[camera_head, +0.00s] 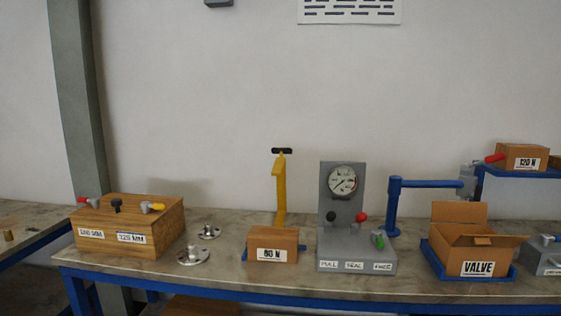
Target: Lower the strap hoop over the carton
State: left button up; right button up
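Two brown cartons stand on the bench, and I cannot tell which one the task means. A small closed carton (273,245) marked "60 N" sits in front of a yellow post with a black top (280,187). An open-flapped carton (473,242) marked "VALVE" sits on a blue tray (437,264) at the right, under a blue arm (432,184) on a post. I cannot make out a strap hoop in the view. Neither of my grippers is in view.
A grey gauge unit (342,179) with coloured knobs stands between the cartons. A wooden block (153,207) with handles and two metal flanges (194,255) are at the left. A "120 N" box (521,156) is on a raised blue shelf. The bench's front strip (330,287) is clear.

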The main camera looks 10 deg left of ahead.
aim_at(279, 169)
jog(key=i+j+z, duration=0.2)
jog(key=z, duration=0.3)
jog(key=i+j+z, duration=0.15)
jog(key=j+z, duration=0.35)
jog(key=l, duration=0.1)
